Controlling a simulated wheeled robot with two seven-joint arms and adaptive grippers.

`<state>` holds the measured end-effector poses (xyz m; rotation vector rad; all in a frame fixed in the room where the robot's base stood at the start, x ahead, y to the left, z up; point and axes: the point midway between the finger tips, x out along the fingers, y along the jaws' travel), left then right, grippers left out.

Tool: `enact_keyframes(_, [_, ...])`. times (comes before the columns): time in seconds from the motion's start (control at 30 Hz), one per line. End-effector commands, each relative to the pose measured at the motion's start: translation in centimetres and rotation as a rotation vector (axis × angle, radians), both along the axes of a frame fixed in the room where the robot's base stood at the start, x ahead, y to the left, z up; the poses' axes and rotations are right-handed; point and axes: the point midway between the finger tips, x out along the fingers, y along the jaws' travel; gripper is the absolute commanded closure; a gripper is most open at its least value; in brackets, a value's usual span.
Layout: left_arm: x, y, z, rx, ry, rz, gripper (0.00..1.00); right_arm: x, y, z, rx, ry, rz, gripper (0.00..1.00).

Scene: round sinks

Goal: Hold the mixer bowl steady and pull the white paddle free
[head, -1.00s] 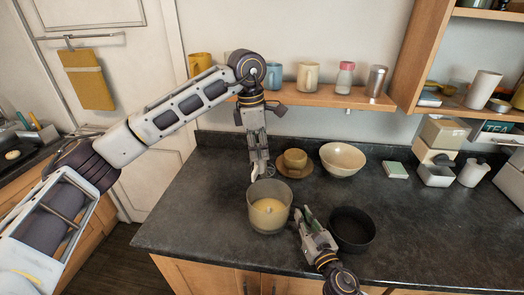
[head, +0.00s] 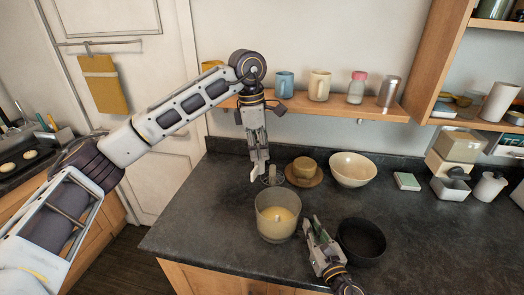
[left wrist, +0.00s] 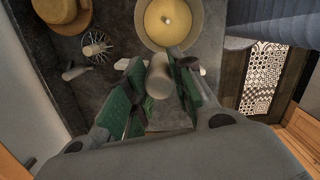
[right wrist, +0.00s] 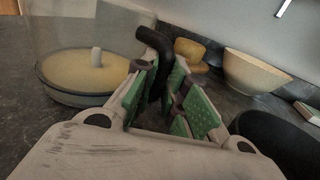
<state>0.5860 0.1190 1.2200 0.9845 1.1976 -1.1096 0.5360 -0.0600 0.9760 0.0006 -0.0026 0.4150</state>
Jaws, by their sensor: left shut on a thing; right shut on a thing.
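The clear mixer bowl (head: 277,216) stands upright on the counter, with pale yellow contents and a small centre post. It also shows in the left wrist view (left wrist: 198,30) and right wrist view (right wrist: 85,30). My left gripper (head: 261,172) is behind the bowl, shut on the white paddle (left wrist: 160,77); its pale hub is between the green pads, with white ends showing at both sides. The paddle is outside the bowl, apart from its post. My right gripper (head: 313,232) is at the bowl's right side, shut on its black handle (right wrist: 155,44).
The counter left of the mixer bowl is clear.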

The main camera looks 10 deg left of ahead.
Motion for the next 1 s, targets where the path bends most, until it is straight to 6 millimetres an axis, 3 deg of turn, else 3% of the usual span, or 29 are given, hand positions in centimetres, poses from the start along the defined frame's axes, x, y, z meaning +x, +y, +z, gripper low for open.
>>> enact_keyframes(0.03, [0.05, 0.15, 0.06, 0.0, 0.0, 0.001, 1.0, -0.17, -0.04, -0.79, -0.007, 0.011, 0.0, 1.0])
enact_keyframes(0.4, [0.08, 0.35, 0.17, 0.0, 0.0, 0.0, 1.0, -0.16, -0.05, -0.79, -0.007, 0.011, 0.0, 1.0])
enact_keyframes(0.43, [0.08, 0.35, 0.17, 0.0, 0.0, 0.0, 1.0, -0.12, -0.02, -0.56, -0.004, 0.008, 0.0, 0.83])
enact_keyframes(0.6, [0.09, 0.34, 0.17, 0.0, 0.0, 0.0, 1.0, -0.13, 0.01, -0.56, -0.004, 0.008, 0.001, 0.61])
enact_keyframes(0.87, [0.08, 0.33, 0.17, 0.0, 0.0, 0.0, 1.0, -0.2, 0.0, -0.79, -0.006, 0.011, 0.001, 0.61])
enact_keyframes(0.93, [0.08, 0.32, 0.17, 0.0, 0.0, 0.0, 1.0, -0.2, 0.0, -0.79, -0.006, 0.011, 0.001, 0.52])
enact_keyframes(1.0, [0.08, 0.32, 0.17, 0.0, 0.0, 0.0, 1.0, -0.19, 0.01, -0.77, -0.005, 0.012, 0.001, 0.52])
